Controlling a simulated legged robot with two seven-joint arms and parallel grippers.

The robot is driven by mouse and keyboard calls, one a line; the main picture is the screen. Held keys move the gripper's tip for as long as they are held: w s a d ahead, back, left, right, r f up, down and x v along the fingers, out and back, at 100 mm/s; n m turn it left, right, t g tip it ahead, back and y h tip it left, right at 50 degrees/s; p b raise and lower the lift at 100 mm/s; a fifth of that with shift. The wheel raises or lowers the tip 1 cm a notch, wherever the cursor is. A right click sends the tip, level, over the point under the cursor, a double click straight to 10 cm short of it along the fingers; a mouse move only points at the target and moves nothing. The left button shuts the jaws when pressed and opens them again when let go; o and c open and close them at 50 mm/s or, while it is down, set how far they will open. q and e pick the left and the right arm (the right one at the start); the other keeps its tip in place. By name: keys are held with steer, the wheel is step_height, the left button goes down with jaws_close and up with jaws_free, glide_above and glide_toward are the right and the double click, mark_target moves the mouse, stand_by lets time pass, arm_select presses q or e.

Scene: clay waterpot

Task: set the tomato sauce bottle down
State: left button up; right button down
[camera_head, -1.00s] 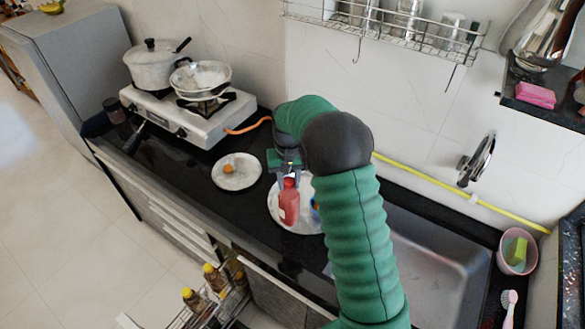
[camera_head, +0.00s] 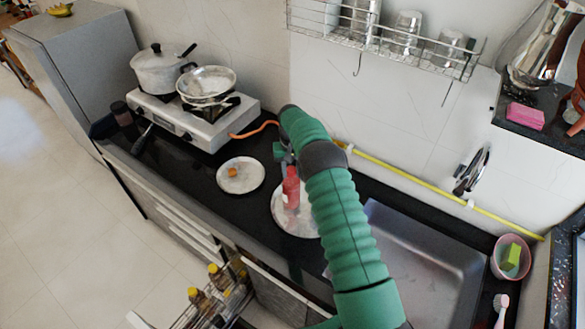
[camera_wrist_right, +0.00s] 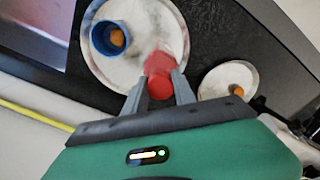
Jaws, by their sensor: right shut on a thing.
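The tomato sauce bottle (camera_head: 291,190) is red and upright in the head view, at the large white plate (camera_head: 296,229). My right gripper (camera_head: 288,168) is shut on its upper part. In the right wrist view the bottle (camera_wrist_right: 159,68) is between the two fingers of my right gripper (camera_wrist_right: 157,86), over the edge of the large plate (camera_wrist_right: 135,72). I cannot tell whether its base touches the plate. The blue cup (camera_wrist_right: 107,38), with something orange inside, is on that plate and is hidden by my arm in the head view. My left gripper is not in view.
A smaller plate (camera_head: 246,185) with an orange piece (camera_head: 232,172) lies to the left. The stove (camera_head: 205,128) with two pans is at the back left. The sink (camera_head: 425,260) is to the right. Bare black counter (camera_head: 190,180) lies between stove and small plate.

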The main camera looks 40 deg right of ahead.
steer(key=shift+d+f, duration=0.15)
steer(key=shift+d, duration=0.15)
steer(key=c, duration=1.4)
jaws_free()
steer(key=shift+f, duration=0.1)
steer(key=shift+c, duration=0.2)
steer(key=o, duration=0.4)
steer(key=shift+a, duration=0.15)
